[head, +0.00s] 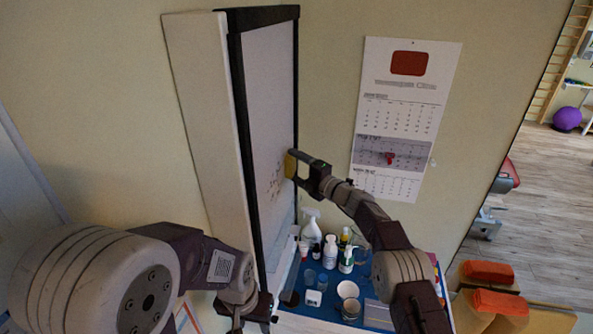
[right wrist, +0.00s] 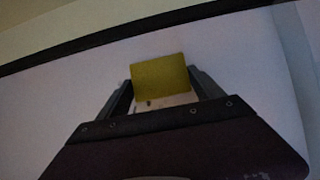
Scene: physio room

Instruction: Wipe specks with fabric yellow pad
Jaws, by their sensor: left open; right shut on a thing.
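The yellow fabric pad (right wrist: 161,77) is between the fingers of my right gripper (right wrist: 165,90), which is shut on it. In the head view the pad (head: 290,165) shows edge-on at the white board, by my right gripper (head: 303,168). It is at or very near the board face; contact is hard to tell. Dark specks (head: 274,182) show on the board (head: 268,90) left of and below the pad. My left gripper (head: 250,318) is open and empty, low, near the board's bottom edge.
Below the board, a table with a blue mat (head: 375,316) holds a spray bottle (head: 311,228), several bottles, a white mug (head: 348,290) and small cups. A calendar (head: 404,120) hangs on the wall to the right. Orange towels (head: 488,271) lie at lower right.

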